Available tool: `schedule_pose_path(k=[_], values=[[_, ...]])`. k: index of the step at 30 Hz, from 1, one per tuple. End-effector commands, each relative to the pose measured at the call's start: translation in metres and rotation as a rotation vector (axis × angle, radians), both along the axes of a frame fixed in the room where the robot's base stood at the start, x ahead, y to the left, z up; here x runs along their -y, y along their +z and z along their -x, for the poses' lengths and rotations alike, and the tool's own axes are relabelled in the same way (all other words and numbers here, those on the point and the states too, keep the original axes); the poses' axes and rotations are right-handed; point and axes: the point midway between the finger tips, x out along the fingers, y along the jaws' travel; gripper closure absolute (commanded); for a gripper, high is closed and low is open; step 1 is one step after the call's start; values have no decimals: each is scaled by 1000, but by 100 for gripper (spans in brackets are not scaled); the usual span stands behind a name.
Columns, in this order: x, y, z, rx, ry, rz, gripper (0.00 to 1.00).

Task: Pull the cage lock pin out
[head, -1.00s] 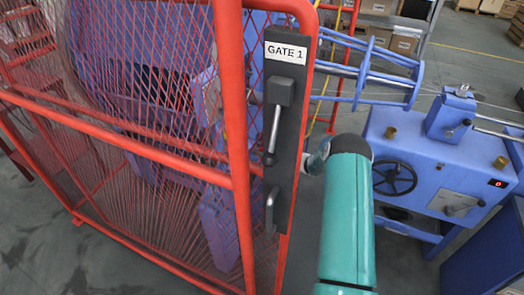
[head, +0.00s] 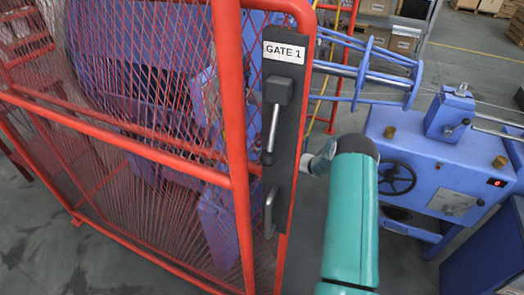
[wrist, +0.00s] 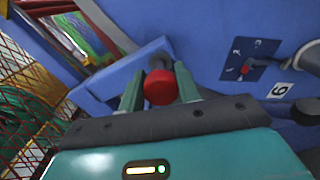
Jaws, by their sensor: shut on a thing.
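A round red knob (wrist: 160,87) sits between the two fingers of my gripper (wrist: 158,84) in the wrist view, and I take it to be the head of the cage lock pin. My gripper is shut on it. A short grey stem or collar (wrist: 158,62) shows just beyond the knob, at a blue bracket (wrist: 110,85). How far the pin sits in its hole is hidden. In the head view my teal arm reaches past the gate post, and the gripper and pin are out of sight.
A blue panel with a small red-tipped selector (wrist: 245,69) and a "6" label (wrist: 282,90) is right of the knob. In the head view, the red mesh gate (head: 130,150) with its GATE 1 lever handle (head: 271,135) stands left of my arm. A blue machine box (head: 430,165) stands right.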

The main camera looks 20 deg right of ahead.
Motion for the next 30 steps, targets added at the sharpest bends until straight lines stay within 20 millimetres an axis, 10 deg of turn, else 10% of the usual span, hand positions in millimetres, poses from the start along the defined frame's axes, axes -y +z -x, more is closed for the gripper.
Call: schedule_pose_path(k=[10, 11, 14, 30], values=[[8, 1, 7, 2, -1, 1, 100], [8, 1, 7, 2, -1, 1, 61], [8, 1, 7, 1, -1, 0, 45], [30, 0, 28, 0, -5, 1, 45]])
